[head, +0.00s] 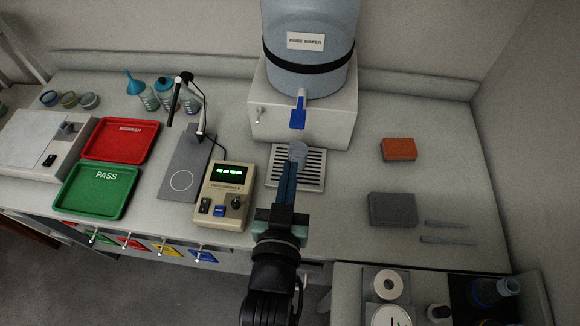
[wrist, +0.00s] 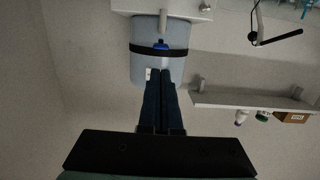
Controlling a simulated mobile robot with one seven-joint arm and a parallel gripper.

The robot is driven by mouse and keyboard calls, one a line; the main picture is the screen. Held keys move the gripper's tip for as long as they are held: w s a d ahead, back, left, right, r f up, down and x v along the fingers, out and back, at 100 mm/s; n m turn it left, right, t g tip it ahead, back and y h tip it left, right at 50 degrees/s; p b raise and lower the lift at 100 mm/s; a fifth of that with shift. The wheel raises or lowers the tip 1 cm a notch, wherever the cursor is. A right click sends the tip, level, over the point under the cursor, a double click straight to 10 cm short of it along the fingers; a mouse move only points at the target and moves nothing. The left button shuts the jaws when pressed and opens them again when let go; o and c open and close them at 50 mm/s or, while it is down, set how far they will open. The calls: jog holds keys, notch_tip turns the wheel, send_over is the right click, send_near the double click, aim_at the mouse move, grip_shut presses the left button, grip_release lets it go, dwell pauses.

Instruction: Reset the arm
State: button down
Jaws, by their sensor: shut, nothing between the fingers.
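My gripper (head: 288,172) reaches forward over the bench in the head view, its long blue fingers together and nothing between them. In the head view its tips overlap the drip grate in front of the water dispenser. In the wrist view my gripper (wrist: 162,74) is also shut, with its tips seen against the blue water bottle, which appears upside down. The gripper looks apart from the bottle, though the distance is hard to tell.
The water dispenser (head: 312,70) stands behind the drip grate (head: 311,170). A control box (head: 222,196) is close to the left of my arm. A red tray (head: 120,140) and green tray (head: 97,190) lie further left. An orange block (head: 398,149) and grey block (head: 392,209) are right, with clear bench between.

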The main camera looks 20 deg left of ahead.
dwell(0.4)
jog(key=w+d+r+t+h, duration=0.1)
jog(key=w+d+r+t, duration=0.15)
jog(key=r, duration=0.65)
jog(key=w+d+r+m+t, duration=0.1)
jog(key=w+r, duration=0.2)
jog(key=r, duration=0.6)
jog(key=w+d+r+t+h, duration=0.1)
jog(key=w+d+r+t, duration=0.1)
jog(key=r, duration=0.6)
jog(key=s+d+r+t+h, duration=0.1)
jog(key=s+d+r+t, duration=0.1)
jog(key=r, duration=0.6)
jog(key=s+d+r+m+t, duration=0.1)
jog(key=s+r, duration=0.3)
jog(key=r, duration=0.4)
jog(key=s+d+r+m+t+h, duration=0.1)
jog(key=s+d+r+t, duration=0.2)
jog(key=r, duration=0.6)
jog(key=shift+d+h, duration=0.3)
jog(key=shift+d, duration=0.1)
